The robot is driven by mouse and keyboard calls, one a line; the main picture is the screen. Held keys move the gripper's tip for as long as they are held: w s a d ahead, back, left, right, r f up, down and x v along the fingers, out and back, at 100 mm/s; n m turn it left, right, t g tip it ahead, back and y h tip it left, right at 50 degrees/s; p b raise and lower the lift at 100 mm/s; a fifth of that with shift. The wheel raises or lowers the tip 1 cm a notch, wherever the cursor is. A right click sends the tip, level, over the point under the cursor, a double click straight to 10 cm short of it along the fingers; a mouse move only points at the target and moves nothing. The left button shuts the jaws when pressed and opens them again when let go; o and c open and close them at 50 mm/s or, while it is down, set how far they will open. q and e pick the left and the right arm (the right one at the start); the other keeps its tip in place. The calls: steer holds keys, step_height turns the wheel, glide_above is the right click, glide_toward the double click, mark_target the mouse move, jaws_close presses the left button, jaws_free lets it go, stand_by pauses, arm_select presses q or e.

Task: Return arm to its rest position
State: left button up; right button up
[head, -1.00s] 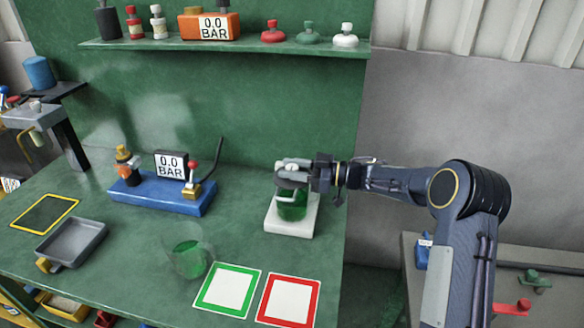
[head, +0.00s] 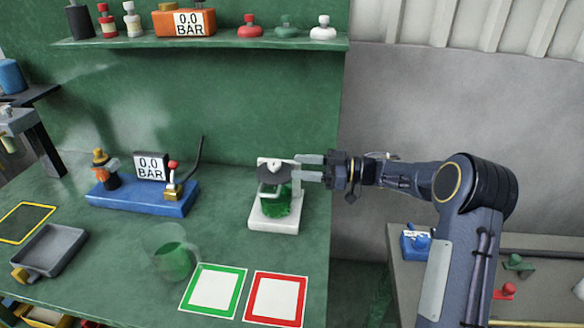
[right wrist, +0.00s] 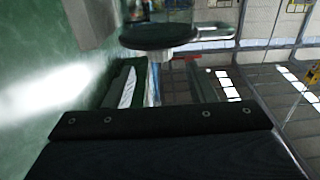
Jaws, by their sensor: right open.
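My right gripper (head: 308,167) is open and empty, its two fingers pointing left. The fingertips are just right of the top of a white stand (head: 262,217) holding a green-filled vessel (head: 276,200). A grey rounded cap (head: 272,172) sits over the vessel. The right arm reaches in from the right side of the picture. In the right wrist view a dark round part (right wrist: 160,36) with a bar lies just beyond the gripper; I cannot tell for sure what it is. My left gripper is not in view.
A blue gauge base (head: 140,198) and a clear container of green liquid (head: 173,260) stand on the bench. Green-framed (head: 213,290) and red-framed (head: 275,298) squares lie in front. A grey tray (head: 50,250) is at left, a shelf (head: 200,43) above, a side table (head: 455,268) at right.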

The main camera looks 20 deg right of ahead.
steer(key=shift+d+r, duration=0.1)
steer(key=d+r+m+t+h, duration=0.75)
steer(key=r+t+h, duration=0.2)
steer(key=r, duration=0.25)
steer(key=s+d+r+m+h, duration=0.1)
steer(key=s+d+m+h, duration=0.3)
steer(key=m+h, duration=0.1)
steer(key=s+a+f+m+g+h, duration=0.1)
steer(key=s+f+m+g, duration=0.2)
steer(key=s, duration=0.6)
steer(key=s+f+m+g+h, duration=0.1)
steer(key=s+f+g+h, duration=0.1)
steer(key=s+f, duration=0.45)
steer(key=s+a+f+g+y, duration=0.2)
steer(key=s+a, duration=0.3)
steer(key=s, duration=0.4)
steer(key=s+a+f+n+g+y, duration=0.1)
steer(key=s+a+f+g+y, duration=0.1)
steer(key=s+a+f, duration=0.3)
steer(key=s+g, duration=0.1)
steer(key=s, duration=0.3)
steer(key=shift+f+g+y, duration=0.15)
steer(key=shift+g+y, duration=0.2)
steer(key=shift+a, duration=0.1)
